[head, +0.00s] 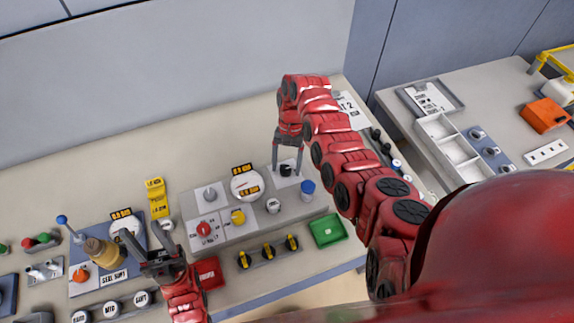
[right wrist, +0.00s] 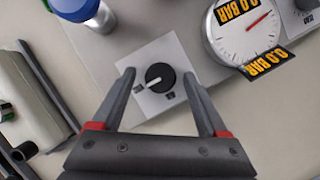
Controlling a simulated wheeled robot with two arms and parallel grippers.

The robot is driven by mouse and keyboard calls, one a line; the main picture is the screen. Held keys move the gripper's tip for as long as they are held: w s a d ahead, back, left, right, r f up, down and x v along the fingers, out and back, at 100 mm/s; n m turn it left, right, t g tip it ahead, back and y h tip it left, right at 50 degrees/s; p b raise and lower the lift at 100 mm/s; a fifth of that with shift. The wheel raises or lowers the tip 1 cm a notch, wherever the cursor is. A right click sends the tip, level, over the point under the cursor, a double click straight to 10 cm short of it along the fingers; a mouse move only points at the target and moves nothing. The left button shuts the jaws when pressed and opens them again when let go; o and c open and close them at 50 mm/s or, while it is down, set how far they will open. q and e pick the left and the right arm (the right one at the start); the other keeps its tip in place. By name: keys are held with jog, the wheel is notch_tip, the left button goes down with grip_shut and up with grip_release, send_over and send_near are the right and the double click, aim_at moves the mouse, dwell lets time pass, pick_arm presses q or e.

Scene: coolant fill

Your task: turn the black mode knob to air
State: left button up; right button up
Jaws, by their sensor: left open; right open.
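The black mode knob (right wrist: 160,77) sits on a light square plate (right wrist: 152,50) in the right wrist view. Its white pointer points left and slightly down, toward a small dark label at the left; a second dark label lies below the knob. Both are too small to read. My right gripper (right wrist: 158,73) is open, with one finger on each side of the knob and a gap to it on both sides. In the head view the knob (head: 286,170) shows between the fingers of my right gripper (head: 285,172). My left gripper (head: 142,232) is open and empty, over the bench at the lower left.
A blue-capped part (head: 307,188) stands close to the knob, and a round gauge (head: 246,185) is to its left. Red (head: 204,228) and yellow (head: 237,216) knobs share the panel. A green tray (head: 327,230) lies in front. A brown cylinder (head: 105,254) is near my left gripper.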

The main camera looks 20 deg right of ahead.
jog(key=shift+c, duration=0.3)
grip_shut()
